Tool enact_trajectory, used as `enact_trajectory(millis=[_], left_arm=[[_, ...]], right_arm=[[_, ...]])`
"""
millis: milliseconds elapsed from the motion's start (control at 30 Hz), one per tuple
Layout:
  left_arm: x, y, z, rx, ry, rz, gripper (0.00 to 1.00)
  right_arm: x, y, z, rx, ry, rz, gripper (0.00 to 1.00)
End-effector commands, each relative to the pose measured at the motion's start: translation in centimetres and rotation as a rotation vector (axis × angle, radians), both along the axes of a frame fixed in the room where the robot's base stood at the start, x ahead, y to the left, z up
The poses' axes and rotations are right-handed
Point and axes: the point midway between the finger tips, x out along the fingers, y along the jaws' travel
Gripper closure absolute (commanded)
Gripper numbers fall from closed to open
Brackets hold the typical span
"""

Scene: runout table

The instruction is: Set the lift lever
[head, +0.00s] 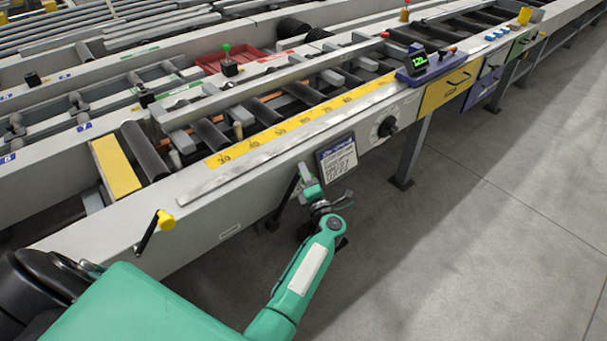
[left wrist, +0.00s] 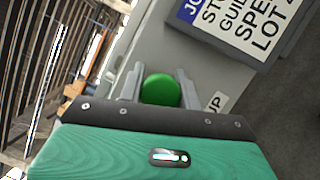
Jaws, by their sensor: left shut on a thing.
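The lift lever's round green knob (left wrist: 160,90) sits between the two grey fingers of my left gripper (left wrist: 159,86) in the left wrist view. The fingers are shut on it from both sides. In the head view my left gripper (head: 304,173) is at the front side of the table, just left of the job card. There the lever's dark arm (head: 285,199) slants from low left up to the gripper, and the knob is hidden by the gripper. A small plate reading "UP" (left wrist: 217,101) is beside the knob. My right gripper is not in view.
A job card (head: 337,158) hangs just right of the gripper. Further right is a black rotary knob (head: 387,127). Another lever with a yellow knob (head: 166,219) projects at the left. A yellow scale (head: 275,132) runs along the table top. The floor in front is clear.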

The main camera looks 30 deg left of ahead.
Motion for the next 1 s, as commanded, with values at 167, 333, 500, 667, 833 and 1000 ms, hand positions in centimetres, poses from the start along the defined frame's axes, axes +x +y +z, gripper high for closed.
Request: enact_trajectory(millis=[167, 333, 500, 667, 833, 1000], left_arm=[[0.1, -0.2, -0.2, 0.001, 0.006, -0.005, 1.0], [0.1, -0.3, -0.2, 0.0, 0.006, -0.006, 1.0], [0.1, -0.2, -0.2, 0.0, 0.005, -0.005, 0.45], [0.1, -0.1, -0.2, 0.0, 0.005, -0.004, 0.45], [-0.2, 0.0, 0.0, -0.005, -0.012, -0.002, 0.45], [-1.8, 0.7, 0.9, -0.037, -0.097, -0.002, 0.45]], right_arm=[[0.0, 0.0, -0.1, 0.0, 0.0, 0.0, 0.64], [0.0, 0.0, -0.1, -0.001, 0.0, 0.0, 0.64], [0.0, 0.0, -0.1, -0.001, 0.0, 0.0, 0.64], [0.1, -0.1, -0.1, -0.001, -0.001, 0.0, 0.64], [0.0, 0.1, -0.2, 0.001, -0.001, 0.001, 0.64], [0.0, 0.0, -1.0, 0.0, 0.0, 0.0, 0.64]])
